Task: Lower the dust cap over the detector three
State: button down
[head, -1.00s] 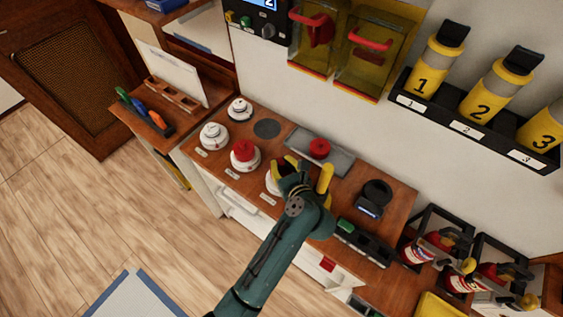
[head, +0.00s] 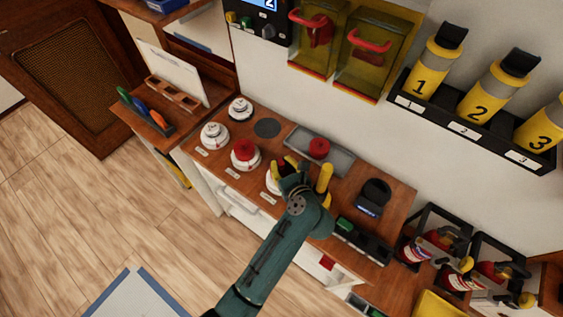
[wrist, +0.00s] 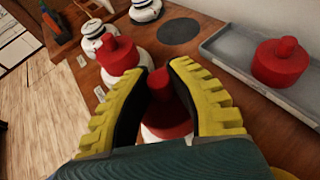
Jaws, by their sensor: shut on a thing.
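My gripper (wrist: 172,92) is shut on a red dust cap (wrist: 168,112), with one yellow ribbed finger on each side of its knob. A white detector (wrist: 150,134) shows right under this cap, and only part of its rim is visible. I cannot tell whether the cap rests on it or is slightly above it. In the head view my gripper (head: 300,178) is at the third place of the front row, and the white detector (head: 271,184) peeks out at its left. The held cap is mostly hidden there.
A detector with a red cap (head: 245,152) stands close on the left. Bare white detectors (head: 214,135) (head: 239,108) stand farther left. A grey tray (head: 342,166) with another red cap (head: 319,148) lies behind my gripper. A black device (head: 374,195) stands to the right.

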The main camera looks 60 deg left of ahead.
jog(key=shift+f, duration=1.1)
jog(key=c, duration=1)
grip_release()
jog(key=shift+o, duration=0.2)
jog(key=v, duration=1.2)
